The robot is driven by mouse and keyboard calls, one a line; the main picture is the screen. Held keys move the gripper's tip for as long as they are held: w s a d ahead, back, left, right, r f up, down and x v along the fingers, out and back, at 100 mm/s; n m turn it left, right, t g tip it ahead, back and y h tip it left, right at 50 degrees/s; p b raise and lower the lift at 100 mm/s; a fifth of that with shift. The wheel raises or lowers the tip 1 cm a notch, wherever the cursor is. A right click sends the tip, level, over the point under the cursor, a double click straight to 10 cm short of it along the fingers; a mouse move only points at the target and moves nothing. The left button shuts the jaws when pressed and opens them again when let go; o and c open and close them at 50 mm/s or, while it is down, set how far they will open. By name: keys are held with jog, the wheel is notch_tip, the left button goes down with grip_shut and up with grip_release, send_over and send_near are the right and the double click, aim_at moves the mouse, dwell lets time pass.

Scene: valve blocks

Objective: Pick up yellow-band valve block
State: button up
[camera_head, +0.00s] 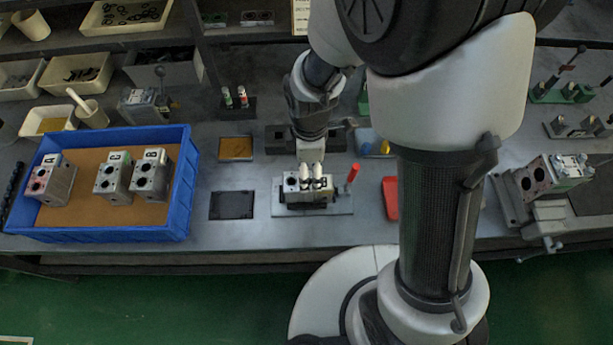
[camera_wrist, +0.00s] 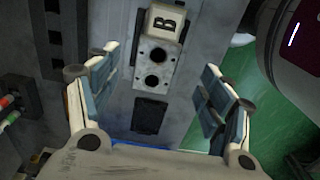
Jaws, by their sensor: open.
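A grey valve block (camera_head: 291,184) with dark round holes sits on a small fixture plate (camera_head: 342,206) at the middle of the bench. In the wrist view, a block (camera_wrist: 157,60) with a letter B and two holes shows between my fingers. I cannot make out a yellow band on it. My gripper (camera_head: 316,178) is over the block on the fixture and partly hides it. In the wrist view my gripper (camera_wrist: 158,64) is open, with fingers apart on both sides of the block. Whether a finger touches it, I cannot tell.
A blue crate (camera_head: 110,235) at the left holds three blocks, A (camera_head: 52,180), one like C or G (camera_head: 113,180), and B (camera_head: 150,176). A red-topped pin (camera_head: 352,177) stands just right of the fixture. A black pad (camera_head: 232,206) lies left. A vise (camera_head: 545,215) stands at right.

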jog(key=f+b, duration=0.1)
jog(key=f, duration=0.3)
jog(key=f+b, duration=0.1)
jog(key=f, duration=0.2)
jog(key=f+b, duration=0.2)
jog(key=f, duration=0.2)
jog(key=shift+w+a+f, duration=0.15)
jog(key=shift+a+f, duration=0.1)
jog(key=shift+f, duration=0.1)
jog(key=shift+r, duration=0.1)
jog(key=shift+c, duration=0.4)
grip_shut()
